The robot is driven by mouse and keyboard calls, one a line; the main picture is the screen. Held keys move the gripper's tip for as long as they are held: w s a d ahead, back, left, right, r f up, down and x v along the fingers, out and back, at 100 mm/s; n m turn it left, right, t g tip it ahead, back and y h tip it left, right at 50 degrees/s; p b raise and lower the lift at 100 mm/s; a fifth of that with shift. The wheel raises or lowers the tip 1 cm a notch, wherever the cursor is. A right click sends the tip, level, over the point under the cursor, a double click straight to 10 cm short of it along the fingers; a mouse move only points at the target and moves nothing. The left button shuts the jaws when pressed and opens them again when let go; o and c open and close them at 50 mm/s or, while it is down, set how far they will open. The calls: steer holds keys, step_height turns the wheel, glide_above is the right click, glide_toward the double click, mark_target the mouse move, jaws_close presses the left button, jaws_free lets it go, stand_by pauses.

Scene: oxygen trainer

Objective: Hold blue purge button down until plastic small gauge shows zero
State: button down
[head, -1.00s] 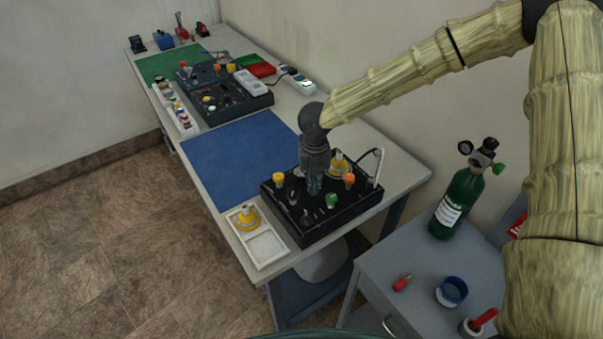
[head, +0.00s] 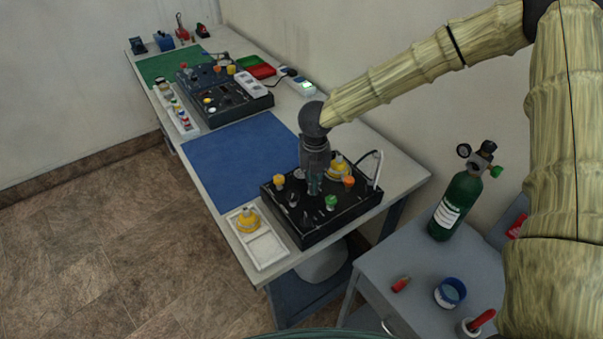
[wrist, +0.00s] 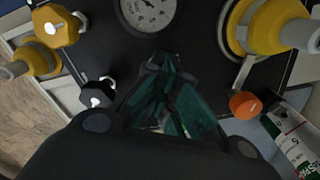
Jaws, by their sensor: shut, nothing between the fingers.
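The black trainer panel (head: 322,232) sits at the near end of the bench. My gripper (head: 314,190) points down over the middle of the panel, its dark green fingers closed together with nothing seen between them. In the wrist view the fingers (wrist: 172,108) meet just below a round white-faced gauge (wrist: 147,12), cut off by the top edge. Its needle is too small to read surely, and I cannot tell whether it is the small plastic gauge. No blue button shows; the fingers may hide it. I cannot tell whether the fingertips touch the panel.
Around the fingers stand a yellow knob (wrist: 55,25), a black knob (wrist: 97,92), an orange knob (wrist: 246,105) and a large yellow fitting (wrist: 275,25). A white tray (head: 273,262) lies beside the panel. A green cylinder (head: 456,205) stands on a grey side table.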

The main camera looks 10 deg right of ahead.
steer(key=shift+r+p, duration=2.3)
steer(key=shift+r, duration=0.65)
steer(key=shift+a+f, duration=0.1)
